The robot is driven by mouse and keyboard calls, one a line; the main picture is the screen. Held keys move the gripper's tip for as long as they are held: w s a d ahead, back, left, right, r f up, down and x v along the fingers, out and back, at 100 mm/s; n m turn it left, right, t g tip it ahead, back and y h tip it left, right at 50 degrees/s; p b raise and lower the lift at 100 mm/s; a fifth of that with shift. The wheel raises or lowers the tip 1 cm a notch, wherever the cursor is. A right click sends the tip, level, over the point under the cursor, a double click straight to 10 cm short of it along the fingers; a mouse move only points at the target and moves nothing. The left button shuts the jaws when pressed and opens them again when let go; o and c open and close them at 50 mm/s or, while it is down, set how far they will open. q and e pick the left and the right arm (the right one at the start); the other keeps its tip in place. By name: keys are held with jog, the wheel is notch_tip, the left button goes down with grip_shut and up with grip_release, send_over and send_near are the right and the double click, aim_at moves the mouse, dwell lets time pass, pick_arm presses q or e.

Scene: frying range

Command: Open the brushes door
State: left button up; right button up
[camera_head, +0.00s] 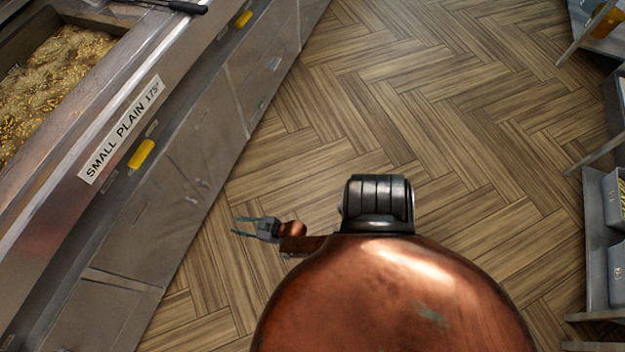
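From this view I cannot tell how far the fingertips are from the panels. Seams divide the cabinet front into several panels. No label naming brushes is readable, so I cannot tell which panel is the brushes door.
A fryer counter with golden contents (55,80), a "SMALL PLAIN 175°" label (122,130) and yellow pieces (142,154) runs along the left. Shelving (597,230) with bins stands at the right edge. The wooden floor (430,100) between them is clear.

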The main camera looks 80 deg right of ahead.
pick_arm(q)
jog(key=w+r+t+p, duration=0.1)
jog(key=w+r+p, duration=0.2)
jog(key=r+p, duration=1)
notch_tip(320, 180, up, 4)
jog(key=shift+f+t, duration=0.1)
jog(key=shift+t, duration=0.3)
pick_arm(e)
jog(key=s+a+f+g, duration=0.1)
jog(key=s+g, duration=0.1)
jog(key=s, duration=0.7)
jog(key=s+a+f+n+g+y, duration=0.1)
jog(key=s+f+g, duration=0.1)
jog(key=s, duration=0.7)
jog(key=s+a+f+g, duration=0.1)
jog(key=s+g, duration=0.2)
jog(key=s, duration=0.6)
jog(key=shift+a+f+g, duration=0.15)
jog(key=shift+a+g, duration=0.15)
jog(key=shift+a, duration=0.1)
